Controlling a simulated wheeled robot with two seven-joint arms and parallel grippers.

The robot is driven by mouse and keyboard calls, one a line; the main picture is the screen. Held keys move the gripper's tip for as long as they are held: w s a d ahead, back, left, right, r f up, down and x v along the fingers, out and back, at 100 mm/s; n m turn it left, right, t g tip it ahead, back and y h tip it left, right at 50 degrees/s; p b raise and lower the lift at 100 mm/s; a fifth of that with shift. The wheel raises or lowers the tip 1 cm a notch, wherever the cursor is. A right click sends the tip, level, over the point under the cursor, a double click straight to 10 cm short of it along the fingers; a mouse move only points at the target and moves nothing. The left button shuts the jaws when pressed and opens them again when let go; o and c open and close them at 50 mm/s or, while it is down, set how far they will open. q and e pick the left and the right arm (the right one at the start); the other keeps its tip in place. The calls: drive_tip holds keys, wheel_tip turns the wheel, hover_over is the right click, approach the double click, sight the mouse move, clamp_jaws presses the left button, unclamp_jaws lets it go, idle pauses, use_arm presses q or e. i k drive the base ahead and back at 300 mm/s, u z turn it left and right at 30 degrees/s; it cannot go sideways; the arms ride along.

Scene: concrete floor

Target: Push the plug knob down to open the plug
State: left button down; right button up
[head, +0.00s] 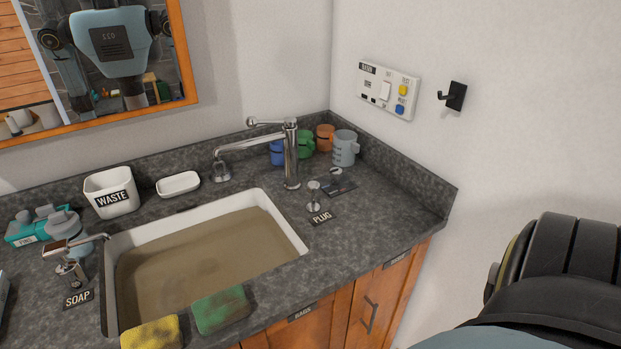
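The plug knob (314,195) is a small metal knob on the dark stone counter, right of the sink, with a black PLUG label (322,218) in front of it. It appears raised above its base. The sink (294,236) has a white rim and holds murky brownish water; its drain is hidden. A chrome faucet (291,160) stands behind the sink, left of the knob. Neither of my grippers is in view; a part of my own body shows at the lower right.
Several mugs, including a grey one (345,148), stand in the back corner. A waste cup (111,192), a white soap dish (178,184) and a soap dispenser (70,270) surround the sink. Yellow (152,334) and green (221,310) sponges lie at the front edge.

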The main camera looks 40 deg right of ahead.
sight(313, 188)
drive_tip(key=z, duration=1.45)
